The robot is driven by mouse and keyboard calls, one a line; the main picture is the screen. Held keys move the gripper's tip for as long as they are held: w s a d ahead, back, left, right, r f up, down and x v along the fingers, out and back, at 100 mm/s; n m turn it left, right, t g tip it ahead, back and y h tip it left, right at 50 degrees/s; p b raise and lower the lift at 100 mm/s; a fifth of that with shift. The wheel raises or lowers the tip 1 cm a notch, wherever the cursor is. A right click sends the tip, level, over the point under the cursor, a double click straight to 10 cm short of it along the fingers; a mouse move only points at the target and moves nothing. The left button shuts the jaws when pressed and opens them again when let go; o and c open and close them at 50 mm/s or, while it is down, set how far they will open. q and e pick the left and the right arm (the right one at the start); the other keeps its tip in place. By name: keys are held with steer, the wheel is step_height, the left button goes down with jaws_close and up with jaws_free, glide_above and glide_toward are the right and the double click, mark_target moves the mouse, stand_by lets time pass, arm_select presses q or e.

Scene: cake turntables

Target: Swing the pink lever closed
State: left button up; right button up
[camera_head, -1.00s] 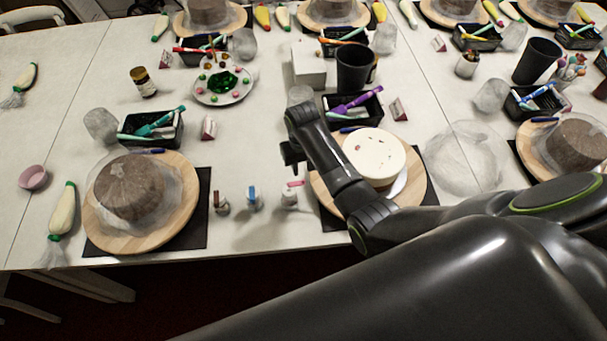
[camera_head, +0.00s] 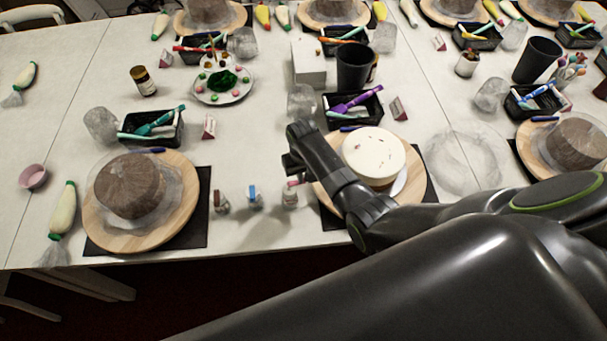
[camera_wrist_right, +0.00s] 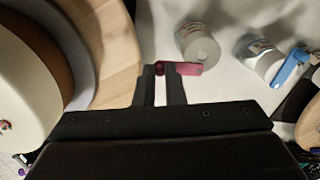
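A small pale bottle (camera_head: 290,199) with a pink lever (camera_head: 293,184) on top stands left of the cake board. In the right wrist view the pink lever (camera_wrist_right: 188,69) sticks out sideways from the bottle (camera_wrist_right: 200,46). Its dark red left end lies at the fingertips of my right gripper (camera_wrist_right: 160,72). The two fingers are close together with a narrow gap between them; whether they pinch the lever or only sit beside it is unclear. In the head view my right gripper (camera_head: 292,166) is just behind the bottle. My left gripper is out of view.
A bottle with a blue lever (camera_head: 254,197) and one with a brown top (camera_head: 221,201) stand to the left. A white cake (camera_head: 373,155) on a wooden turntable (camera_head: 415,180) is close on the right. Bare table lies in front of the bottles.

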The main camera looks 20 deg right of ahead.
jaws_close()
steer(key=shift+s+r+m+p, duration=0.1)
steer(key=shift+s+m+p, duration=0.1)
steer(key=shift+m+p, duration=0.35)
steer(key=s+a+m, duration=0.3)
steer(key=a+m, duration=0.2)
steer(key=m, duration=1.3)
steer(key=shift+a+p, duration=0.35)
steer(key=shift+p, duration=0.1)
